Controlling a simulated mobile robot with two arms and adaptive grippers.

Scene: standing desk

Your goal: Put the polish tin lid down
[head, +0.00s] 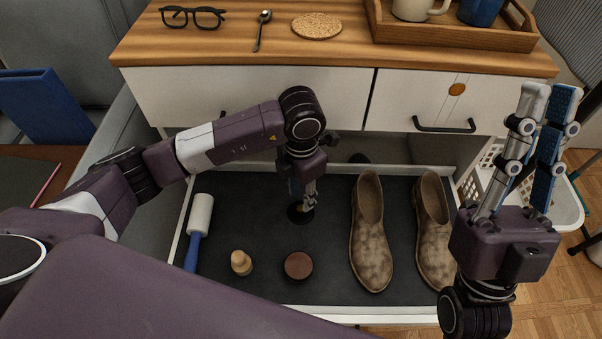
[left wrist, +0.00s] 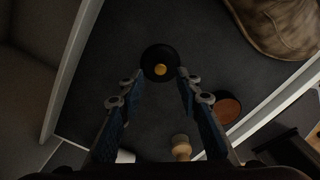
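The polish tin lid (left wrist: 160,62) is a black disc with a yellow dot, between my left fingertips (left wrist: 160,74) in the left wrist view. The fingertips meet its two edges, so the gripper looks shut on it. In the head view the lid (head: 299,214) is a dark disc under my left gripper (head: 305,205), low over the drawer's dark liner; whether it touches the liner I cannot tell. The polish tin (head: 298,265) stands apart, nearer me, with its brown top showing. My right gripper (head: 547,100) is raised at the right, fingers up, open and empty.
The open drawer (head: 326,245) also holds a pair of brown shoes (head: 371,240), a wooden knobbed piece (head: 241,262) and a white roller with a blue handle (head: 199,215). Liner is free left of the lid. The cabinet front (head: 230,95) rises behind.

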